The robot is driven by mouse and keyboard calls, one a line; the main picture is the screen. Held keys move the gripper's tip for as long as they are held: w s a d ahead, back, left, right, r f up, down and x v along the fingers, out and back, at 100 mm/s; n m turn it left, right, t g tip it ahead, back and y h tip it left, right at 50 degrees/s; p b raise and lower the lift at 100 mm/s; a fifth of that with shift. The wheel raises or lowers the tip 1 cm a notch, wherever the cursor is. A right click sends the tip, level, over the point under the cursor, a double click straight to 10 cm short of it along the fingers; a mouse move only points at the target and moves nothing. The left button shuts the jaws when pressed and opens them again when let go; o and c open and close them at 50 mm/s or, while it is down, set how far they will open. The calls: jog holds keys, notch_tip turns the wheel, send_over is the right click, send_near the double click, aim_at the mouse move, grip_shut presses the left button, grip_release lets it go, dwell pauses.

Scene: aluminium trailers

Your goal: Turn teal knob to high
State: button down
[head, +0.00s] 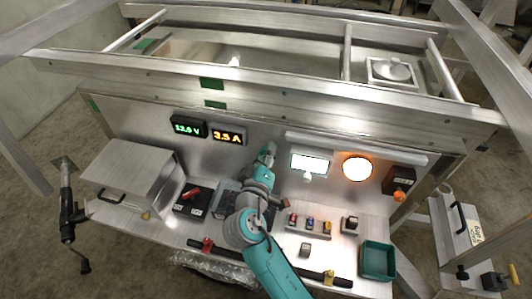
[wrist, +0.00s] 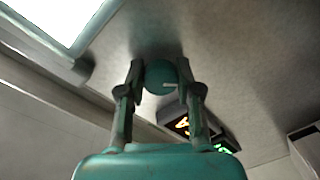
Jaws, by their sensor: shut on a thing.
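The teal knob (wrist: 157,74) is round, with a short pale pointer line towards the right in the wrist view. It sits on the grey metal back panel (head: 261,130). My gripper (wrist: 161,80) has one finger on each side of the knob and is shut on it. In the head view my gripper (head: 268,155) reaches up to the panel between the amber display and the lit white screen, and it hides the knob. No scale or high mark around the knob can be made out.
A green display (head: 187,127) and an amber display (head: 228,136) are on the panel left of my gripper. The white screen (head: 309,163) and a glowing orange round lamp (head: 357,168) are to its right. A metal box (head: 128,168) and a teal bin (head: 378,260) stand on the worktop.

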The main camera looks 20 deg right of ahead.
jog(key=shift+f+m, duration=0.1)
jog(key=shift+m, duration=1)
jog(key=c, duration=0.8)
grip_release()
jog(key=v, duration=1.2)
jog(key=shift+f, duration=0.1)
